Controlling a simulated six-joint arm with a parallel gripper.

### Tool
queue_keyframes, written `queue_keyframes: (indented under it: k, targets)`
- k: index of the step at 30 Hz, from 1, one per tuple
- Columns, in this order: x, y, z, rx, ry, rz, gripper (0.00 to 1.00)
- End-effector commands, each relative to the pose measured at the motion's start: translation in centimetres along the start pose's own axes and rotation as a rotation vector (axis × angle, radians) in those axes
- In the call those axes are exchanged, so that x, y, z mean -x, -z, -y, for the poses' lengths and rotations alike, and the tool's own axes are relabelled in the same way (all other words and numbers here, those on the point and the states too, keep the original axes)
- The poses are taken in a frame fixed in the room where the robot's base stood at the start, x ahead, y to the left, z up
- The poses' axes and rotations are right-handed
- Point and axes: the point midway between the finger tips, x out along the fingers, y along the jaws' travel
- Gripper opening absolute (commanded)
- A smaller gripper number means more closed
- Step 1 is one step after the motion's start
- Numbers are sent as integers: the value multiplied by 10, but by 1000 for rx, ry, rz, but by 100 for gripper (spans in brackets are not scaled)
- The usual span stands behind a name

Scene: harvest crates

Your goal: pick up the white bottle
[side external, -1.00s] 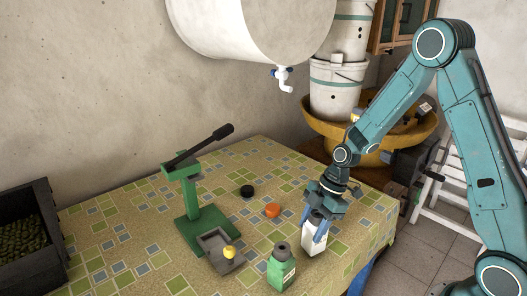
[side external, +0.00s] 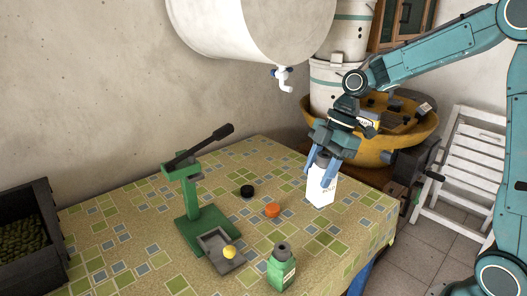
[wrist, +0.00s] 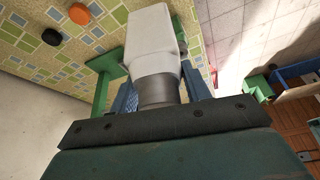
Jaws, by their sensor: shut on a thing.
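The white bottle (side external: 320,190) is upright in the side external view, above the right part of the table. The bottle's base appears clear of the tablecloth.
A green bottle (side external: 281,268) stands at the table's front edge. A green lever press (side external: 190,195) with a grey tray (side external: 220,250) stands left. An orange cap (side external: 272,210) and a black cap (side external: 247,191) lie between. A dark crate (side external: 40,235) is far left.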

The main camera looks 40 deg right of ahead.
Motion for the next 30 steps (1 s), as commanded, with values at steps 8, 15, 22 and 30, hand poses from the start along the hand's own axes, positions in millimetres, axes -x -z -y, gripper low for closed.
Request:
queue_keyframes:
  k: [8, 15, 22, 30]
  targets:
    - [15, 6, 0, 2, -2, 1, 7]
    - [15, 6, 0, 2, -2, 1, 7]
    - [15, 6, 0, 2, -2, 0, 7]
    - [12, 9, -6, 6, 0, 1, 7]
